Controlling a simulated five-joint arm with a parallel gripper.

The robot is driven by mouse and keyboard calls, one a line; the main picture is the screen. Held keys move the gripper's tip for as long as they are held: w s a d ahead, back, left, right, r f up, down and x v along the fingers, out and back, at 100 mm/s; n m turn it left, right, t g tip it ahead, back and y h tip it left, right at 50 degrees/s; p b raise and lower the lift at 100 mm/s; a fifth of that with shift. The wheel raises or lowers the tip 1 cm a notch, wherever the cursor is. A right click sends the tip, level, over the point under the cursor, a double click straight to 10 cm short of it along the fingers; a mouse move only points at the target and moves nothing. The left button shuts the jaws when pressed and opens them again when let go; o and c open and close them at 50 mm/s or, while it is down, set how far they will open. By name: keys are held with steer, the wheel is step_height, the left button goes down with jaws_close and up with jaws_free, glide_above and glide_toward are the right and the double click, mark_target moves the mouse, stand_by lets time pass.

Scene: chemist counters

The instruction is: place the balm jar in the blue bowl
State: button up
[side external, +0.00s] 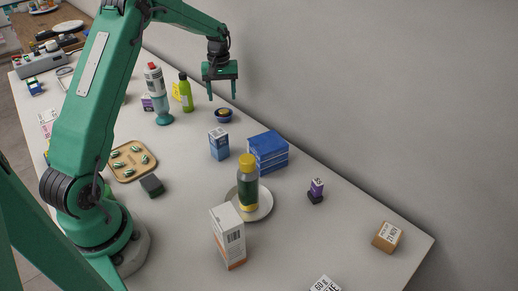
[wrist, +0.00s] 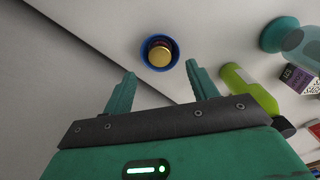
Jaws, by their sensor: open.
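The blue bowl (side external: 223,119) stands on the white counter near the wall; it also shows in the wrist view (wrist: 143,59). The balm jar, with a round gold lid (wrist: 159,57), is inside the bowl; its lid also shows in the side view (side external: 223,111). My gripper (side external: 222,97) is open and empty above the bowl, its fingers pointing down. In the wrist view its two fingertips (wrist: 160,69) are spread apart with the bowl just beyond them. The fingers appear clear of the jar. The lower part of the jar is hidden by the bowl.
A green bottle (side external: 186,93) and a teal-based dispenser (side external: 164,118) stand left of the bowl. A small blue box (side external: 219,145) and a larger blue box (side external: 267,151) stand in front. A yellow-capped bottle (side external: 248,184) is on a white plate (side external: 265,205). The wall runs close behind.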

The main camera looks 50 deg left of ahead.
mark_target(224, 111)
step_height(224, 111, up, 3)
stand_by(0.3)
steer(key=s+d+r+m+t, duration=0.3)
steer(key=s+d+r+m, duration=0.2)
steer(key=s+d+r, duration=0.85)
steer(key=s+d+m+t, duration=0.1)
steer(key=s+d+m, duration=0.2)
steer(key=s, duration=0.4)
steer(key=s+d+m+t, duration=0.1)
steer(key=s+d+m, duration=0.1)
steer(key=s+d, duration=0.4)
steer(key=shift+s+d+m+t, duration=0.3)
steer(key=shift+s+m, duration=0.1)
steer(key=shift+s, duration=0.15)
